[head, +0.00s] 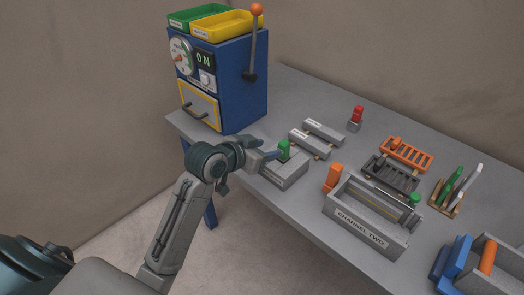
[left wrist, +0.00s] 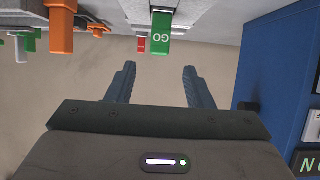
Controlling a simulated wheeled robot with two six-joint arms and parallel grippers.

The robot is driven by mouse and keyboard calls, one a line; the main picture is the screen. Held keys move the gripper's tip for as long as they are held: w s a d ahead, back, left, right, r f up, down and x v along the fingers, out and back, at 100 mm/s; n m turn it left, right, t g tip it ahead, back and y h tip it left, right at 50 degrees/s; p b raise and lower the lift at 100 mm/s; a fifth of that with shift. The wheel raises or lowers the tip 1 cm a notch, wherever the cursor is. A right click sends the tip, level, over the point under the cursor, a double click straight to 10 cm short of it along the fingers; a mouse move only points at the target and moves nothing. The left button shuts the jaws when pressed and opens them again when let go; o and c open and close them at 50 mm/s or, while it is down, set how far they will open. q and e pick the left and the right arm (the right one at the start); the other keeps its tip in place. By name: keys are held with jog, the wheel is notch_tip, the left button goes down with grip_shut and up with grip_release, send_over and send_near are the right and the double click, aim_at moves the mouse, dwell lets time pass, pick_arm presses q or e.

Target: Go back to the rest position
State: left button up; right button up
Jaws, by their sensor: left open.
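My left gripper (head: 268,149) is open and empty, beside a green GO button (head: 284,148) on a grey block (head: 287,172) at the table's front edge. In the left wrist view, which is upside down, the two fingers (left wrist: 161,72) are apart with nothing between them. The green GO button (left wrist: 158,38) shows beyond the fingertips. My right gripper is in neither view.
Two grey bars (head: 323,131) and a red button (head: 356,116) lie behind the GO block. To the right are a grey CHANNEL TWO box (head: 362,228), an orange rack (head: 407,153) and blue parts (head: 455,258). Open floor (head: 125,240) lies in front of the table.

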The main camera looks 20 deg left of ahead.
pick_arm(q)
jog(key=shift+s+a+r, duration=0.15)
jog(key=shift+s+r, duration=0.1)
jog(key=shift+s, duration=0.15)
jog(key=s+a+f+n+g+y, duration=0.1)
jog(key=s+f+g+y, duration=0.15)
jog(key=s+f, duration=0.55)
jog(key=s+a+f+n+g+y, duration=0.1)
jog(key=s+a+f+g, duration=0.3)
jog(key=s, duration=0.8)
jog(key=s+d+f+n+g+y, duration=0.1)
jog(key=s+f+g+y, duration=0.1)
jog(key=s+f, duration=0.65)
notch_tip(320, 180, down, 28)
jog(key=a+g, duration=0.1)
jog(key=a, duration=0.2)
jog(key=s+a+f+g, duration=0.1)
jog(key=s+f, duration=1.8)
jog(key=f, duration=0.1)
jog(key=shift+n, duration=0.3)
